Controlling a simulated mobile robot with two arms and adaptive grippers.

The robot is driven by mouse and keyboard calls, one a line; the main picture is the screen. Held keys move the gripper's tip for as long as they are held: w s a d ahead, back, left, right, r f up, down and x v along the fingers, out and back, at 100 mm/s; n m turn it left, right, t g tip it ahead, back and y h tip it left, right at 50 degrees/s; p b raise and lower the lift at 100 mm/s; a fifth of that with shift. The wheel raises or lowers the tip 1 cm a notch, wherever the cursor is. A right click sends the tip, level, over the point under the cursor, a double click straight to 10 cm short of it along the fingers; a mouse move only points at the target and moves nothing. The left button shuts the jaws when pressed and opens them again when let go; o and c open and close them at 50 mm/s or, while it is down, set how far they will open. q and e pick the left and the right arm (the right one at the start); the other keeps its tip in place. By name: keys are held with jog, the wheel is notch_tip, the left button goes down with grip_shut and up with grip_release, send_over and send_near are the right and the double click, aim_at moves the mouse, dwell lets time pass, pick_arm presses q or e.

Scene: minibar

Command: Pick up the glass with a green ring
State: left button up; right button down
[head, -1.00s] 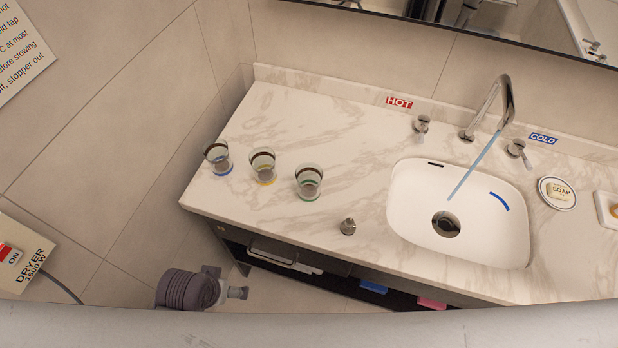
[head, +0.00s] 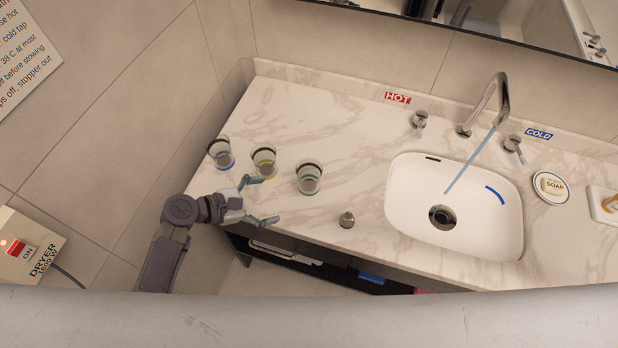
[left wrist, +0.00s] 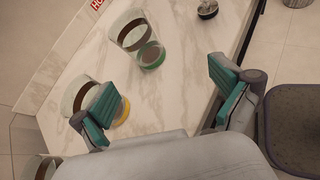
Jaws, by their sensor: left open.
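The glass with a green ring (head: 309,179) stands upright on the marble counter (head: 330,130), the rightmost of three glasses. It also shows in the left wrist view (left wrist: 151,55), ahead of the fingers. My left gripper (head: 266,200) is open and empty at the counter's front edge, to the left of and nearer than the green-ringed glass, apart from it. In the wrist view its teal-padded fingers (left wrist: 160,108) are spread wide, the left one overlapping the yellow-ringed glass (left wrist: 122,112). My right gripper is not in view.
The yellow-ringed glass (head: 264,162) and the blue-ringed glass (head: 221,153) stand left of the green one. A small metal stopper (head: 346,220) sits to its right, near the edge. The sink (head: 400,225) with running water is farther right. Counter behind the glasses is clear.

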aim_at(307, 180)
pick_arm(q)
jog(key=w+n+t, duration=0.1)
jog(key=w+n, duration=0.1)
jog(key=shift+w+a+n, duration=0.15)
jog(key=shift+w+n, duration=0.2)
jog(key=shift+n, duration=0.05)
jog(key=shift+h, duration=0.3)
jog(key=b+x, duration=0.5)
jog(key=x, duration=0.3)
jog(key=b+x, duration=0.4)
jog(key=shift+f, duration=0.3)
jog(key=shift+w+d+b, duration=0.25)
jog(key=shift+d+b, duration=0.15)
jog(key=shift+d, duration=0.15)
jog(key=shift+a, duration=0.1)
jog(key=c, duration=1.3)
jog(key=shift+r, duration=0.1)
jog(key=shift+c, duration=0.6)
